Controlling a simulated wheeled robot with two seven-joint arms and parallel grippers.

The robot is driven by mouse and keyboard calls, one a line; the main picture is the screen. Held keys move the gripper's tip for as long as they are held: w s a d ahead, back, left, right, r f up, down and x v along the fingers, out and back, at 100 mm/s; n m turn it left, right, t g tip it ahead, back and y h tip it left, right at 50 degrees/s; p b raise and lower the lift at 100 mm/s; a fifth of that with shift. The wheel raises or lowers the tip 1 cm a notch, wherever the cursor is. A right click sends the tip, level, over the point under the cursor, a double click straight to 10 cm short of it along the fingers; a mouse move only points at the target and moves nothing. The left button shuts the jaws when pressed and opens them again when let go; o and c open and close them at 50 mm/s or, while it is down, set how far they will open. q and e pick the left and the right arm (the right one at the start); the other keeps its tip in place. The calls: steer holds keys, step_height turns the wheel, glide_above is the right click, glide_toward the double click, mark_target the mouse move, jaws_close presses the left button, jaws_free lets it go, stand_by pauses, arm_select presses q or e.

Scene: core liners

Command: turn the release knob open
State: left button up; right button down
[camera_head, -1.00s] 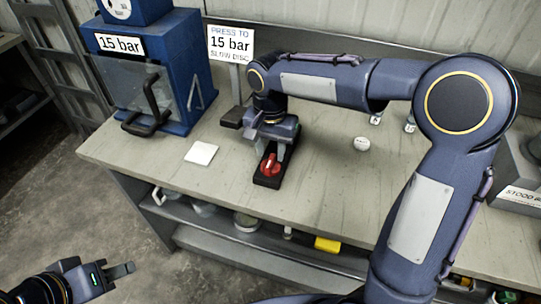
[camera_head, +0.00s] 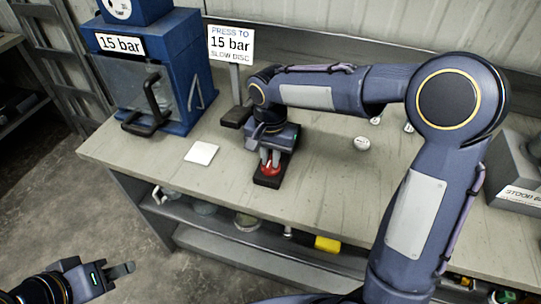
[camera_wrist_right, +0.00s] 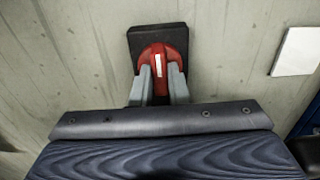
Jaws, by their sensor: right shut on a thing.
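The red release knob (camera_head: 270,170) sits on a black base (camera_head: 268,182) near the front edge of the bench. In the right wrist view the knob (camera_wrist_right: 160,62) shows a white mark pointing along its middle. My right gripper (camera_wrist_right: 160,85) is shut on the knob, with one grey finger on each side of it. In the head view the right gripper (camera_head: 270,160) comes down over the knob from above and hides part of it. My left gripper (camera_head: 122,270) is at the lower left, away from the bench; its finger opening is not clear.
A blue press (camera_head: 160,75) marked 15 bar stands at the back left with a black handle. A white square (camera_head: 201,153) lies left of the knob, and a small round white item (camera_head: 361,143) lies right. A sign (camera_head: 231,45) stands behind. Shelves below hold several items.

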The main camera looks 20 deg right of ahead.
steer(key=n, duration=0.4)
steer(key=shift+n+p, duration=0.3)
steer(key=shift+p, duration=0.05)
steer(key=n, duration=0.4)
steer(key=shift+p, duration=0.4)
steer(key=n, duration=0.5)
steer(key=shift+r+p, duration=0.1)
steer(key=shift+p, duration=0.3)
steer(key=shift+n+p, duration=0.4)
steer(key=shift+n, duration=1.8)
